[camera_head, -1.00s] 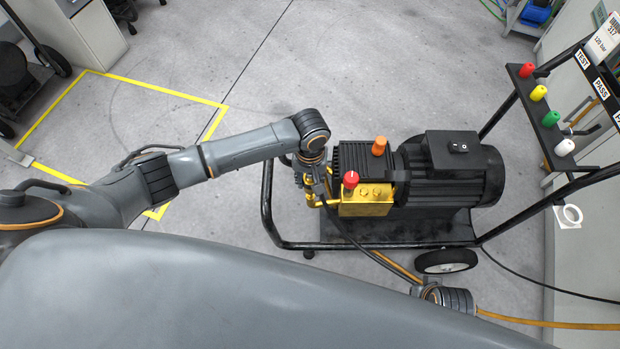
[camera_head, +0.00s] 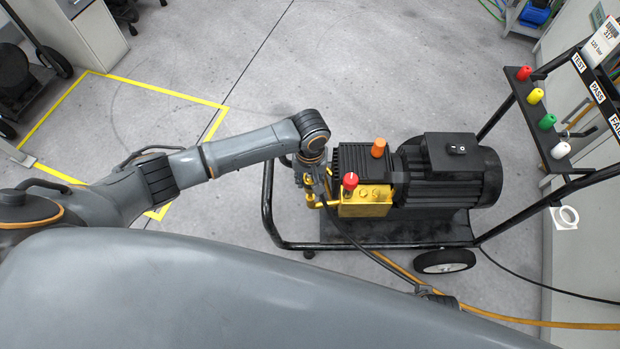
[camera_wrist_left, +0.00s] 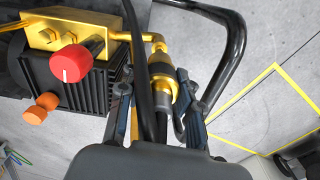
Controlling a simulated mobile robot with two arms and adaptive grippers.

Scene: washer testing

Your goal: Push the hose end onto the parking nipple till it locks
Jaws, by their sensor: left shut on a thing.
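My left gripper (camera_head: 314,188) is at the left end of the yellow pump block; in the left wrist view its two fingers (camera_wrist_left: 158,92) close from both sides on the brass hose end (camera_wrist_left: 163,92). A black hose (camera_head: 358,245) runs from there toward the lower right. In the left wrist view a brass elbow fitting (camera_wrist_left: 153,38) from the block meets the top of the hose end, apparently in line. I cannot tell whether this is the parking nipple or whether the joint is locked. A dark part of my right arm (camera_head: 432,292) shows beside the hose; its jaws cannot be made out.
The cart's black tube frame (camera_head: 267,205) curves close to my left gripper. An orange hose (camera_head: 540,322) crosses the floor.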

